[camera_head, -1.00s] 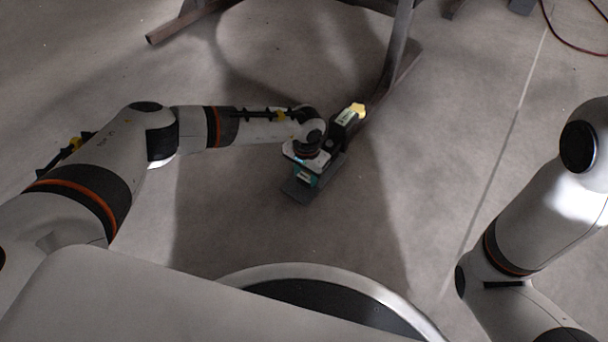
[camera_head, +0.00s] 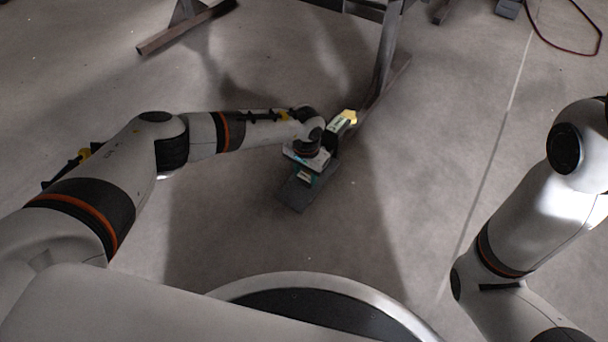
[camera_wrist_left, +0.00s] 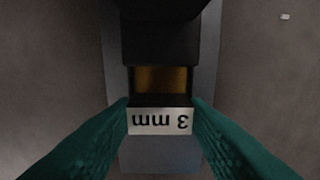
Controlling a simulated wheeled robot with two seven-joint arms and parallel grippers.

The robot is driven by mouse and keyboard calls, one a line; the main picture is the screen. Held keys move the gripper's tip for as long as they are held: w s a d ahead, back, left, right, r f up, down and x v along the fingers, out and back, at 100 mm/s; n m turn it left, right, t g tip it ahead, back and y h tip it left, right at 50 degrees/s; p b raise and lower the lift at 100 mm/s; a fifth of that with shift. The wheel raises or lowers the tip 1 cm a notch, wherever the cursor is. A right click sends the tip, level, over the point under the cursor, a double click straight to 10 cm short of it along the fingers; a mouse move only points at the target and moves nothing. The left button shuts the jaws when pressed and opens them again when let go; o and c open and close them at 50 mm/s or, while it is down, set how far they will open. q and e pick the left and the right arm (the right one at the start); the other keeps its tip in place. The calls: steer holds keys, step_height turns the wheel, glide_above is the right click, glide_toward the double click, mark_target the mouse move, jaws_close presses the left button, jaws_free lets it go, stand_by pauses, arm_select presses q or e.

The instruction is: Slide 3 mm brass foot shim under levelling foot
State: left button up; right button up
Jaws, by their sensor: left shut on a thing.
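My left gripper (camera_head: 306,170) reaches down to a dark grey plate (camera_head: 296,197) on the floor in the head view. In the left wrist view its teal fingers (camera_wrist_left: 160,122) are shut on a piece with a white label reading "3 mm" (camera_wrist_left: 161,121), upside down. A brass strip (camera_wrist_left: 161,79) shows just beyond the label, below a dark block (camera_wrist_left: 160,30). The brass meets the dark block's edge; whether any lies beneath it is hidden. The levelling foot cannot be clearly told from the dark parts. My right gripper is out of view.
A grey metal leg (camera_head: 388,50) with a floor bar stands just behind the work spot. A yellow-topped piece (camera_head: 349,117) sits beside my gripper. Another foot bar (camera_head: 185,28) is at the upper left; a red cable (camera_head: 570,48) is at the upper right. Floor between is open.

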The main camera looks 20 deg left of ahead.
arm_select(q)
steer(key=shift+w+d, duration=0.3)
steer(key=shift+w, duration=0.5)
steer(key=o, duration=1.1)
step_height(320, 180, up, 12)
steer(key=p, duration=0.9)
steer(key=shift+s, duration=0.1)
